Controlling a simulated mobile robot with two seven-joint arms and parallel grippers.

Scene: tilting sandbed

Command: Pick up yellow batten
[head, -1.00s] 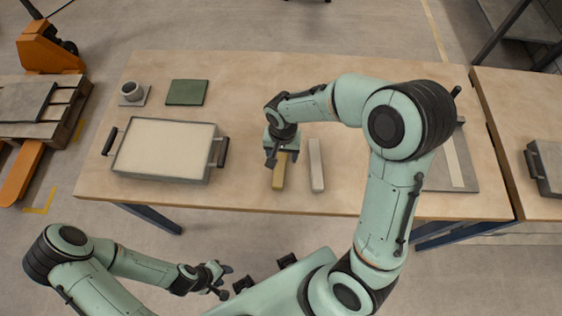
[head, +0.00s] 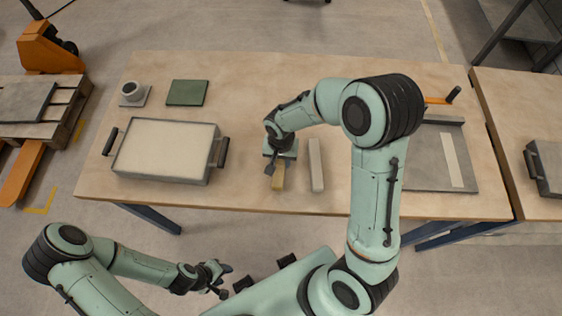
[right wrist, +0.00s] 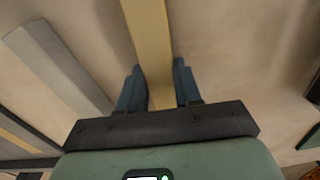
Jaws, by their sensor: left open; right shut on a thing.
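The yellow batten (head: 279,178) lies on the wooden table near its front edge, partly hidden under my right gripper (head: 275,168). In the right wrist view the yellow batten (right wrist: 151,45) runs between the two fingers of my right gripper (right wrist: 159,90), which is shut on it. Whether the batten is clear of the tabletop I cannot tell. My left gripper (head: 222,277) is open and empty, low in front of the table.
A pale grey batten (head: 316,165) lies just right of the yellow one. A sand-filled tray (head: 210,178) stands at the left. A grey board (head: 430,170) lies at the right.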

